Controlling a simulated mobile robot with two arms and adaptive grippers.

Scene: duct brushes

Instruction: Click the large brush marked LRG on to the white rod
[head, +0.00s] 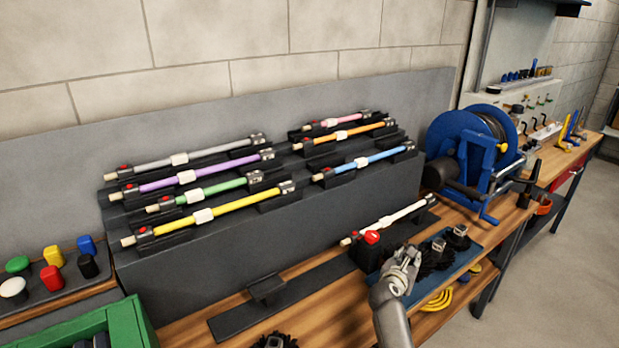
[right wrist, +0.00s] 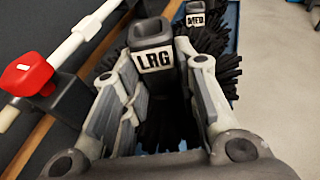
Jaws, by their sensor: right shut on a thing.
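The large brush (right wrist: 155,62), a black socket block with a white LRG label above dark bristles, stands between the fingers of my right gripper (right wrist: 162,95) in the right wrist view. The fingers are shut on it; its lower part is mostly hidden. In the head view my right gripper (head: 404,262) is over the near-left end of the blue mat (head: 462,262). The white rod (head: 398,217) lies apart from the brush, behind the gripper, in a dark holder with a red-topped clamp (head: 371,237). The rod also shows in the right wrist view (right wrist: 88,27). My left gripper is out of view.
A brush marked MED (right wrist: 196,18) and another brush (head: 459,238) stand along the mat. Coloured rods, such as the yellow one (head: 221,211), rest on a stepped rack (head: 300,235). A blue reel (head: 470,150) stands right. An empty dark stand (head: 268,290) lies front left.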

